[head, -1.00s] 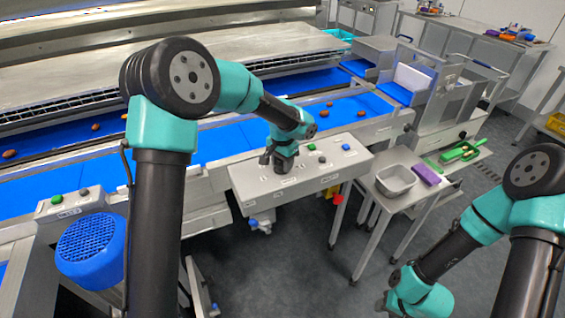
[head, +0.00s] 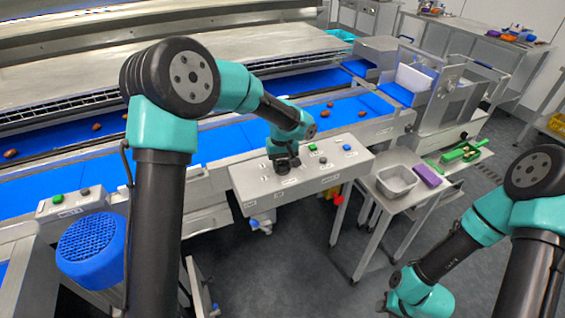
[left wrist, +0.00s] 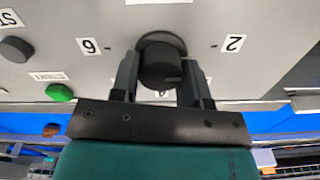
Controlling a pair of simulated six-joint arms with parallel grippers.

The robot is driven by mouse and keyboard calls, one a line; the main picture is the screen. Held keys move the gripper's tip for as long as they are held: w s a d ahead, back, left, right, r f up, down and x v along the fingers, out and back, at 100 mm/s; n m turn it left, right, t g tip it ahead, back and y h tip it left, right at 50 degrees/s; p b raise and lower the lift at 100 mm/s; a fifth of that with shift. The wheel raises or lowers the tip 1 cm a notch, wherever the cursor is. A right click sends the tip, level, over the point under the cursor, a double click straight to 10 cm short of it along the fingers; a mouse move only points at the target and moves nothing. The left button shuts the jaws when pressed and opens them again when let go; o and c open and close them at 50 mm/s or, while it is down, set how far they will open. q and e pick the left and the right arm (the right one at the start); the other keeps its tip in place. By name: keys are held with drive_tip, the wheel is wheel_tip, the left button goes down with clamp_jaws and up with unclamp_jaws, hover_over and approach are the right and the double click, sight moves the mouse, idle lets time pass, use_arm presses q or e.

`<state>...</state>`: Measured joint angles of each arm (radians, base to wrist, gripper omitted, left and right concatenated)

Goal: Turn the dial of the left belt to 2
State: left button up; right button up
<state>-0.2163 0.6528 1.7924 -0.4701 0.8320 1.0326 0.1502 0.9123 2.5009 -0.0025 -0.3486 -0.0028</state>
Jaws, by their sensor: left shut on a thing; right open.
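A round black dial (left wrist: 162,62) stands on the grey control panel (left wrist: 110,18) in the left wrist view. Printed labels 6 and 2 flank it, and another label below is mostly hidden by the dial. A small light mark shows on the dial's lower edge; I cannot tell which number it points to. My left gripper (left wrist: 162,85) has a finger on each side of the dial and is shut on it. In the head view my left gripper (head: 284,164) is down on the panel (head: 325,171) and hides the dial. My right gripper (head: 386,304) is low, near the bottom edge, apart from everything.
A green button (left wrist: 60,92) and a dark button (left wrist: 16,49) sit beside the dial. Blue belts (head: 222,143) with several dates run behind the panel. A side table with a grey bin (head: 397,181) and purple block (head: 427,174) stands to the right. The floor in front is clear.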

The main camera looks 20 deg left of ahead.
sight(282, 162)
use_arm(q)
drive_tip(key=shift+n, duration=1.1)
drive_tip(key=o, duration=0.9)
wheel_tip(282, 162, up, 18)
drive_tip(key=shift+f, duration=0.25)
